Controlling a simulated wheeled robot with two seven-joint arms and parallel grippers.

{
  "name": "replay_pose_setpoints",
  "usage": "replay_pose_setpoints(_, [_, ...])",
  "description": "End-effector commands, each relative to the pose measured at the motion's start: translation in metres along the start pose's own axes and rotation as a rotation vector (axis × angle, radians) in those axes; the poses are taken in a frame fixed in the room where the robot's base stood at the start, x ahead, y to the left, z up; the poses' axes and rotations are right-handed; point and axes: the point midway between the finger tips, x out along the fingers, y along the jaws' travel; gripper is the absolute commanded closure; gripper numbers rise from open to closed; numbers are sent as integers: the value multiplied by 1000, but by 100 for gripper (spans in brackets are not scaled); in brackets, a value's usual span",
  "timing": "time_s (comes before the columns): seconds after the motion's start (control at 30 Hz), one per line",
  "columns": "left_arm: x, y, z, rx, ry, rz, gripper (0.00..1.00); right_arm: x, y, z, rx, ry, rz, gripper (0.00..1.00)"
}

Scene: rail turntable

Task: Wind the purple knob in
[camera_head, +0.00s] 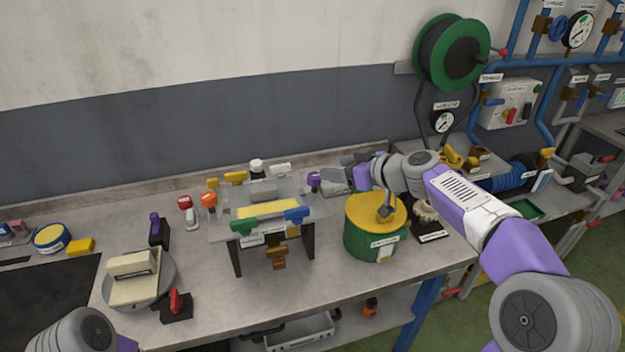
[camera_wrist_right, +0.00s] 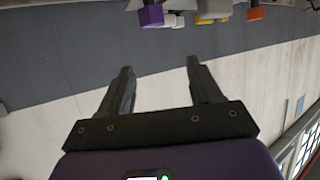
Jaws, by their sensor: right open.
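The purple knob (camera_head: 314,180) sits at the back right corner of a raised clamping fixture (camera_head: 320,209) on the bench. A purple block, probably this knob (camera_wrist_right: 151,15), also shows at the top edge of the right wrist view, beyond the fingertips. My right gripper (camera_head: 347,158) is to the right of the knob and apart from it, partly hidden by its own wrist. In the right wrist view its two dark fingers (camera_wrist_right: 158,68) are spread with nothing between them.
The fixture carries green, blue, yellow and orange clamps. A green drum (camera_head: 362,242) with a yellow lid stands right of it, under my right arm. A purple-handled lever (camera_head: 155,226) and a round scale-like plate (camera_head: 167,293) stand left. The front bench strip is mostly clear.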

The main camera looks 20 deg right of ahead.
Motion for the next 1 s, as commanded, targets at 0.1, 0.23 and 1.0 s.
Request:
replay_pose_setpoints(0.1, [22, -8, -1, 0, 0, 0, 57, 9, 0, 22, 1, -1, 0, 36])
replay_pose_setpoints(0.23, [34, -13, -2, 0, 0, 0, 57, 14, 0, 35, 1, -1, 0, 36])
replay_pose_setpoints(1.0, [28, -11, -2, 0, 1, 0, 57, 91, 0, 36, 1, -2, 0, 36])
